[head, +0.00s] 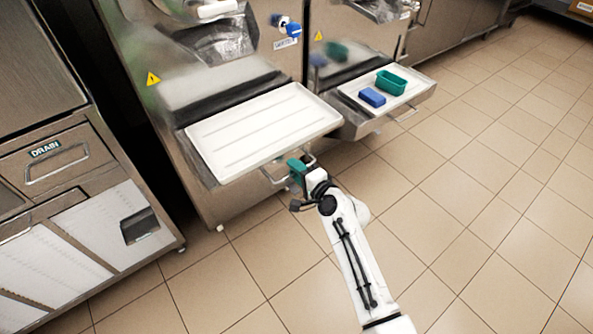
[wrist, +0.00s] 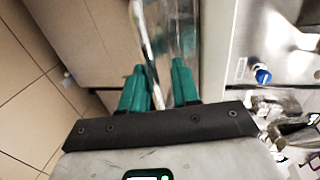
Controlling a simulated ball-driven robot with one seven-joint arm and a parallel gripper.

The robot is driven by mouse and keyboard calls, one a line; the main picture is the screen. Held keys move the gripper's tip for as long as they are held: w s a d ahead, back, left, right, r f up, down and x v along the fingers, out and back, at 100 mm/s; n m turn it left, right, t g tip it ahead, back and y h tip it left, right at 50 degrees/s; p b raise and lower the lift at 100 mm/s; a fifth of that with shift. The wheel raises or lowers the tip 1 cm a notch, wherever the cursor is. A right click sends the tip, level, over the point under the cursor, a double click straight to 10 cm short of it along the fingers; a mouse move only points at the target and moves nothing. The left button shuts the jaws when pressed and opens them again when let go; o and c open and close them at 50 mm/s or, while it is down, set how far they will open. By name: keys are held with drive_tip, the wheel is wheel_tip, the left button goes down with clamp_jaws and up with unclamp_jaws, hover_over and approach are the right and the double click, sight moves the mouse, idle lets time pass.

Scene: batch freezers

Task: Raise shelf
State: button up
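The near freezer's shelf (head: 262,130) juts out from the machine front, roughly level, with an empty white tray surface. A metal bar handle (head: 272,176) hangs under its front edge. My gripper (head: 297,170) is at the right part of this handle, just below the shelf's front edge. In the wrist view, the green fingertips of my gripper (wrist: 160,88) stand apart, with a shiny metal bar (wrist: 152,50) running between them. The bar lies close to the left finger; whether it touches is unclear.
A second freezer's shelf (head: 412,97) at right holds a green tub (head: 391,82) and a blue block (head: 372,97). A blue-knobbed valve (head: 293,29) sits above, between the shelves. A steel cabinet (head: 75,170) stands at left. Tiled floor (head: 470,220) is clear at right.

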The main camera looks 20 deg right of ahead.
drive_tip(key=p+v, duration=0.1)
drive_tip(key=v, duration=0.9)
drive_tip(key=shift+s+p, duration=0.3)
drive_tip(key=shift+s, duration=0.1)
drive_tip(key=shift+d, duration=0.1)
drive_tip(key=s+d+r+n+g+h+p, duration=0.2)
drive_tip(key=s+n+g, duration=0.5)
drive_tip(key=s, duration=0.9)
drive_tip(key=s+d+r+n+g+h+p, duration=0.2)
drive_tip(key=s+n+g+p, duration=0.3)
drive_tip(key=s, duration=1.1)
drive_tip(key=n+g, duration=0.2)
drive_tip(key=shift+s+n, duration=0.2)
drive_tip(key=shift+n, duration=0.1)
